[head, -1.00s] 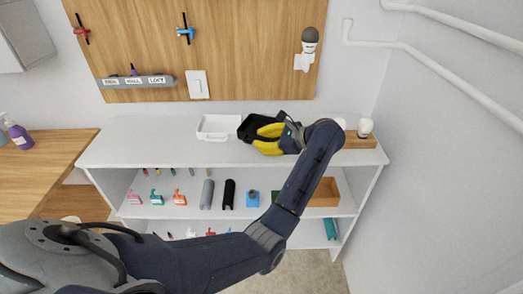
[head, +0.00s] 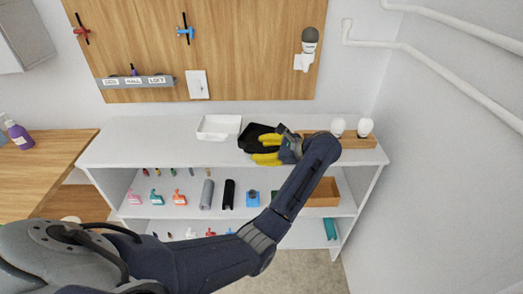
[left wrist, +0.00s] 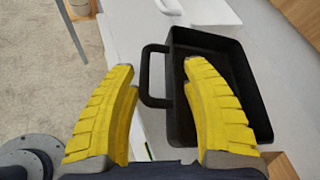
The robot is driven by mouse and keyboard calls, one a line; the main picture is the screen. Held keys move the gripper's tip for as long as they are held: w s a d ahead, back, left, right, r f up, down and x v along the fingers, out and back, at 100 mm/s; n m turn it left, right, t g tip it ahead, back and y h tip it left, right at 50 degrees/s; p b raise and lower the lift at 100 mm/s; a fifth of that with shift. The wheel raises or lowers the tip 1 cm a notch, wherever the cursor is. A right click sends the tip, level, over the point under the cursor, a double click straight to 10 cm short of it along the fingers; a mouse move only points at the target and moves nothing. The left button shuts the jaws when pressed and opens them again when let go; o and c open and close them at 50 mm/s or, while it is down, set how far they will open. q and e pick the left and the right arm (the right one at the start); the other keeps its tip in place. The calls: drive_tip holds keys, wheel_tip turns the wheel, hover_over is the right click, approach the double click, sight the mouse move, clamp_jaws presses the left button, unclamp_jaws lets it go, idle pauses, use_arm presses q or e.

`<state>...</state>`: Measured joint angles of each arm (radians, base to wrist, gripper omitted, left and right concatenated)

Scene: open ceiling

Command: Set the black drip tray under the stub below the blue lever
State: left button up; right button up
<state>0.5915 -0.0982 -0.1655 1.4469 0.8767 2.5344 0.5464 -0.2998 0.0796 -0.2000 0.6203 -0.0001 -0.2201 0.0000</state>
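The black drip tray (head: 254,132) lies on the white shelf top, right of the white tray. In the left wrist view, the black tray (left wrist: 262,122) shows its hollow inside and a loop handle on its left side. My left gripper (head: 266,150) is at the tray's front side. In the wrist view its yellow fingers (left wrist: 160,72) are apart, with the handle between them and the right finger overlapping the tray. I cannot tell whether they touch it. The blue lever (head: 186,31) is on the wooden wall panel. I cannot make out a stub below it. My right gripper is not in view.
A white tray (head: 218,128) stands left of the black one. A wooden block with two white bulbs (head: 365,127) is at the right end. Lower shelves hold small items. A red lever (head: 82,31) and a labelled grey strip (head: 138,81) are on the panel. The shelf's left part is clear.

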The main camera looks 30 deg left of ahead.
use_arm(q)
drive_tip(key=v, duration=0.7)
drive_tip(key=shift+d+r, duration=0.1)
drive_tip(key=shift+d, duration=0.15)
drive_tip(key=c, duration=0.7)
drive_tip(key=shift+c, duration=0.2)
